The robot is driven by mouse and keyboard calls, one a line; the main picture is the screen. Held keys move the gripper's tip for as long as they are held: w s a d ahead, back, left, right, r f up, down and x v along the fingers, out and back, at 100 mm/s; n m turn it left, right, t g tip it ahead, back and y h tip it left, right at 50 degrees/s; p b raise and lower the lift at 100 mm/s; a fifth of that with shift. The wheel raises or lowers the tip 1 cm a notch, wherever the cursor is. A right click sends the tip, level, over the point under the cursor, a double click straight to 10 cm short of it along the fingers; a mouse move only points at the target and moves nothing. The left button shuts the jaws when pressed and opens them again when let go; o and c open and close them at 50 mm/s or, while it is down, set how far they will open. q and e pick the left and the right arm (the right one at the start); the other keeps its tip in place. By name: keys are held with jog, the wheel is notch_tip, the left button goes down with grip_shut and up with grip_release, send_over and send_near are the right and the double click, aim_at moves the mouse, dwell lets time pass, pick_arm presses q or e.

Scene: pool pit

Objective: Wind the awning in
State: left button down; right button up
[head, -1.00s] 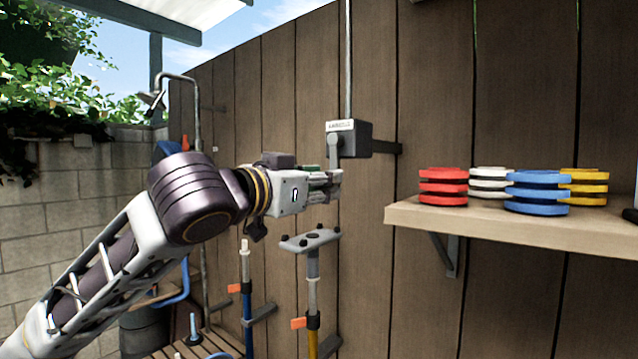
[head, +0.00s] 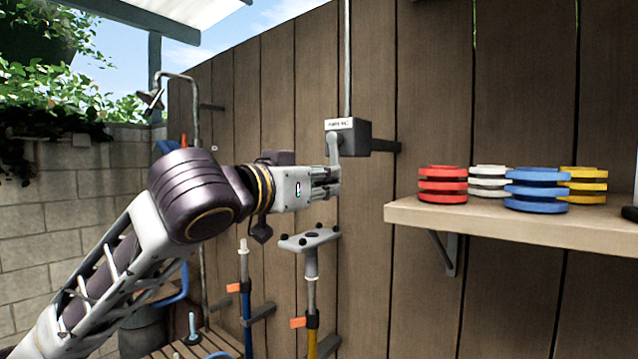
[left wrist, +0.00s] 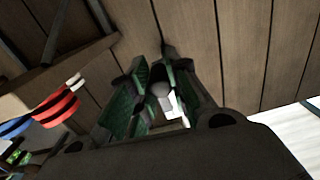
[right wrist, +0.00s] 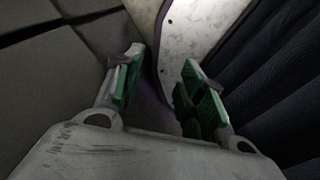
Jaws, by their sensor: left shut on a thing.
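A dark grey winder box (head: 352,137) with a white label is mounted on the plank wall, with a thin rod running up from it. A light grey crank arm (head: 333,148) hangs down from the box's left face. My left gripper (head: 326,182) is shut on the crank's handle at the arm's lower end. In the left wrist view, the rounded grey handle (left wrist: 161,90) shows between its green pads. A white sheet (head: 185,10) in a grey frame at top left looks like the awning. My right gripper (right wrist: 163,80) is open and empty in the right wrist view.
A shelf (head: 480,225) with stacks of red, white, blue and yellow discs juts out right of the winder. Poles, one with a grey flat head (head: 309,238), stand below my left gripper. A shower pipe (head: 196,110) is behind the arm.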

pick_arm(q)
jog(key=shift+s+d+r+n, duration=0.25)
jog(key=shift+d+n, duration=0.2)
jog(key=shift+n, duration=0.5)
jog(key=shift+s+d+r+n, duration=0.2)
jog(key=shift+s+d+n, duration=0.25)
jog(key=shift+n, duration=0.55)
jog(key=shift+s+d+r+n, duration=0.25)
jog(key=shift+d+n, duration=0.25)
jog(key=shift+n, duration=0.45)
jog(key=c, duration=1.3)
grip_release()
jog(key=shift+s+d, duration=0.1)
jog(key=v, duration=1.2)
jog(key=shift+r, duration=0.1)
